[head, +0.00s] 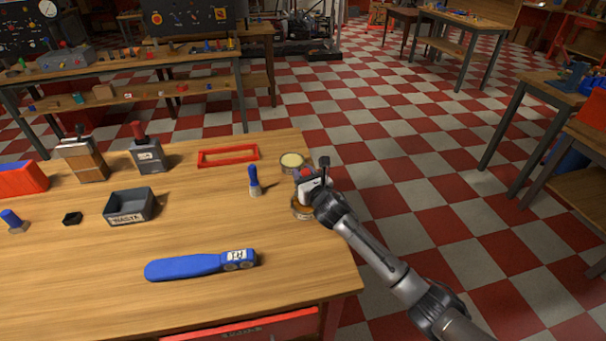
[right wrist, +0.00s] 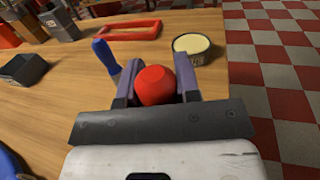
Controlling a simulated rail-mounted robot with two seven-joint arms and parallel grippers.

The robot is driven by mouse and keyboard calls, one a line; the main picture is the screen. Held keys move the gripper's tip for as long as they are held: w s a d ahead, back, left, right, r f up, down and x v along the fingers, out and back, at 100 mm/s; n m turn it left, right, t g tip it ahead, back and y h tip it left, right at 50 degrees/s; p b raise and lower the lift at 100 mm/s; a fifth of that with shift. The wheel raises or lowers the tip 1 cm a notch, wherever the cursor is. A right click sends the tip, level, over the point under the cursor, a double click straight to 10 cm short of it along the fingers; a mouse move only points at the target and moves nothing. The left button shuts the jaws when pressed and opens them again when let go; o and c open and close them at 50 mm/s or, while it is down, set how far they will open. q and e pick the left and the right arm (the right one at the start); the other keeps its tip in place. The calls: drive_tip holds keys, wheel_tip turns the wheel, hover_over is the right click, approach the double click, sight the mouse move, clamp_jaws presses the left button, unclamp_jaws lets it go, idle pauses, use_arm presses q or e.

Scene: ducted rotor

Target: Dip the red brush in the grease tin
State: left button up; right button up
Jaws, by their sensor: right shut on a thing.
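My right gripper (head: 308,181) is shut on the red brush (right wrist: 155,85). In the right wrist view the round red handle end sits between the two fingers. The brush's lower end is hidden there. In the head view the gripper is over a small round tin (head: 300,211) near the table's right edge, which it partly covers. I cannot tell whether the brush touches that tin or its contents. A second open tin (head: 293,161) with pale cream contents stands just behind; it also shows in the right wrist view (right wrist: 194,48). I cannot read either label. My left gripper is out of view.
A blue brush (head: 254,181) stands left of the gripper. A red frame (head: 228,155), a dark waste bin (head: 130,206) and a blue-handled tool (head: 190,266) are on the wooden table (head: 100,300).

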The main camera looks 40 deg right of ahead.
drive_tip(key=shift+f+b, duration=0.3)
drive_tip(key=shift+f, duration=0.2)
idle(0.5)
idle(0.6)
drive_tip(key=shift+f, duration=0.1)
idle(0.5)
drive_tip(key=shift+f, duration=0.1)
idle(0.4)
drive_tip(key=shift+p, duration=0.35)
wheel_tip(320, 180, up, 6)
drive_tip(key=p, duration=0.6)
drive_tip(key=shift+r+p, duration=0.7)
drive_tip(key=shift+p, duration=0.05)
